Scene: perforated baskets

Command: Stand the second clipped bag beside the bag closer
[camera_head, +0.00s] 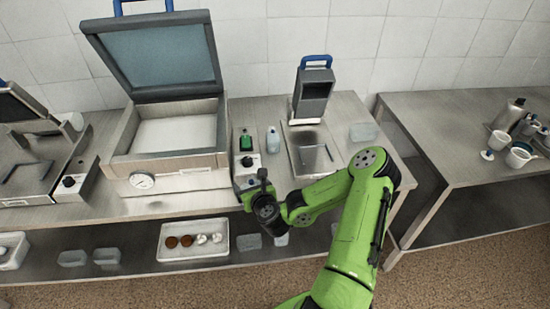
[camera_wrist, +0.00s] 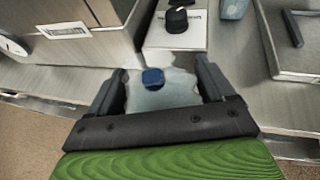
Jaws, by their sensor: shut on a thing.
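My gripper (camera_head: 257,188) is low at the bench's front edge, in front of a control box (camera_head: 246,166) with a green switch and black knob. In the wrist view my gripper (camera_wrist: 160,72) is shut on a clear, crumpled bag (camera_wrist: 172,95) with a dark blue clip (camera_wrist: 153,77). The bag spans between the fingers; the head view hides it behind my gripper. A machine with a blue handle (camera_head: 313,95) and flat plate, possibly the bag closer, stands right of the control box. A pale translucent item (camera_head: 363,132), perhaps another bag, lies on the bench right of it.
A large open-lidded machine (camera_head: 165,158) stands left of the control box. A small bottle (camera_head: 272,140) stands beside the box. The lower shelf holds a white tray (camera_head: 168,255) with brown and white round items. Another bench (camera_head: 440,165) with cups stands at right, across a gap.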

